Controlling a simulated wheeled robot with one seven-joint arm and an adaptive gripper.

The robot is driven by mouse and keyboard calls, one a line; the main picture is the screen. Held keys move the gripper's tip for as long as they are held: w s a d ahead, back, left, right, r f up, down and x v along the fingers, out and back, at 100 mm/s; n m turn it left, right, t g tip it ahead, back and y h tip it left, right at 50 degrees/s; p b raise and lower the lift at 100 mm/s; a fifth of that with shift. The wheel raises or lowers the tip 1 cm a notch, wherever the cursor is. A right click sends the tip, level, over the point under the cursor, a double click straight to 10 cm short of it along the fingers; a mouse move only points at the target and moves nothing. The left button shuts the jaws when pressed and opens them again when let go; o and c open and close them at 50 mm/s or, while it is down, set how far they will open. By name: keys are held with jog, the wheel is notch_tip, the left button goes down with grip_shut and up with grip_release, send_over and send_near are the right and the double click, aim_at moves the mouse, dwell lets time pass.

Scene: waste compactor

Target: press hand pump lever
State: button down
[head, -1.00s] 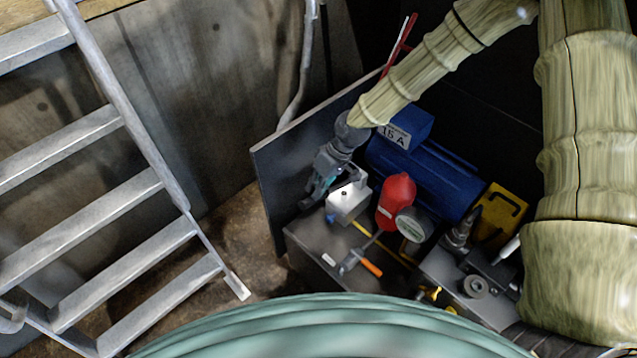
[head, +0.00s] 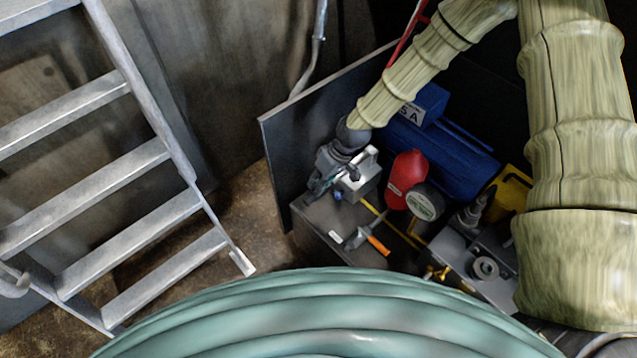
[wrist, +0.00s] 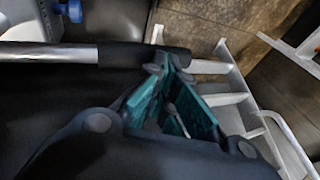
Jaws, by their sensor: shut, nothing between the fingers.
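A silver rod with a black grip, which looks like the hand pump lever (wrist: 60,53), runs across the upper left of the wrist view. My gripper (wrist: 168,64) is shut and empty, its teal fingertips together at the black grip. The fingertips overlap the grip's lower edge; I cannot tell whether they touch it. In the head view my gripper (head: 318,186) is beside a white pump block (head: 362,182) with a blue knob (head: 338,196). The knob also shows in the wrist view (wrist: 68,12). My wrist hides most of the lever in the head view.
A red bottle (head: 406,178), a round gauge (head: 424,203) and a blue motor (head: 450,155) stand right of the pump. An orange-handled lever (head: 378,246) is in front. A dark panel (head: 283,160) rises behind my gripper. A metal ladder (head: 110,180) stands left.

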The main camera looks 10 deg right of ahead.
jog(key=shift+s+a+f, duration=0.1)
jog(key=shift+s+f, duration=0.25)
jog(key=shift+f, duration=0.1)
jog(key=shift+w+d+r, duration=0.15)
jog(key=shift+d+r, duration=0.1)
jog(key=shift+r, duration=0.3)
jog(key=v, duration=1.1)
jog(key=shift+w+r, duration=0.15)
jog(key=shift+r, duration=0.15)
jog(key=shift+d, duration=0.15)
dwell(0.8)
